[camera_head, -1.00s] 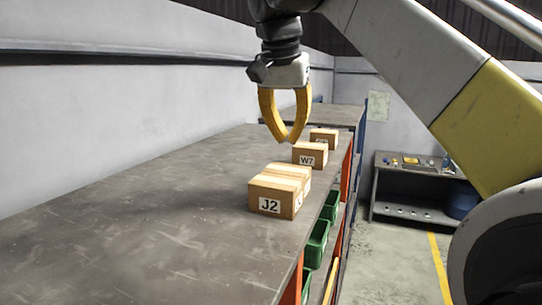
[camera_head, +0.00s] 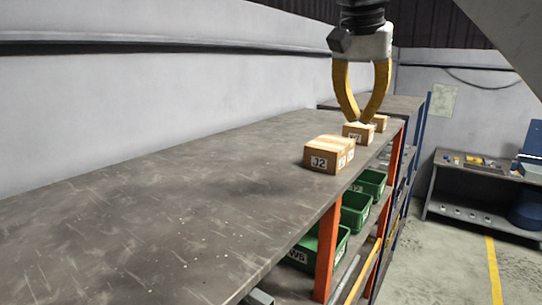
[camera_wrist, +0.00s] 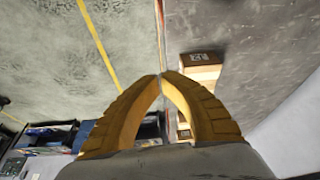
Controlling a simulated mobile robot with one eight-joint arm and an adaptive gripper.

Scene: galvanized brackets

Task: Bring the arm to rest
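My gripper (camera_head: 361,121) has yellow fingers whose tips meet, with nothing seen between them. In the head view it hangs above the shelf top, in front of the farther boxes in the picture. In the wrist view its closed tips (camera_wrist: 162,75) point over the shelf edge, with floor on the left and the shelf top on the right.
Cardboard boxes stand along the shelf top (camera_head: 180,215): the J2 box (camera_head: 328,154), a second box (camera_head: 358,133) and a third box (camera_head: 381,123) partly hidden. Green bins (camera_head: 355,212) sit below. A workbench (camera_head: 480,175) stands at right. The near shelf top is clear.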

